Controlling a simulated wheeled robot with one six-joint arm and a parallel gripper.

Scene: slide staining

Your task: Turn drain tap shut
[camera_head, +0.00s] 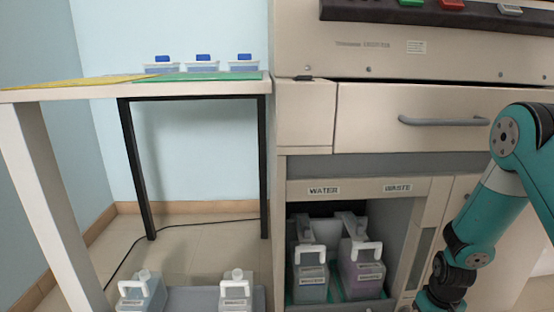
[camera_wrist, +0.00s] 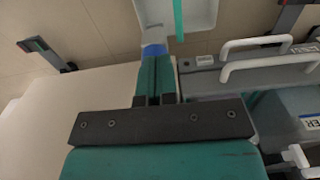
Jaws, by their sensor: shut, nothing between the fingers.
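In the wrist view my gripper (camera_wrist: 155,58) is shut, its two teal fingers side by side with nothing between them. A small blue piece (camera_wrist: 154,49) and a pale grey strip show just beyond the fingertips. I cannot tell whether the fingers touch the blue piece, or whether it is part of the drain tap. I cannot make out the tap for sure in either view. In the head view my arm reaches down at the right, and the gripper is below the picture edge.
The cabinet bay holds a water bottle (camera_head: 311,277) and a waste bottle (camera_head: 362,275) under their labels. Two more bottles, left (camera_head: 141,293) and right (camera_head: 236,291), stand at the bottom left. A table (camera_head: 40,95) bears several blue-clipped boxes. A drawer handle (camera_head: 443,121) juts out.

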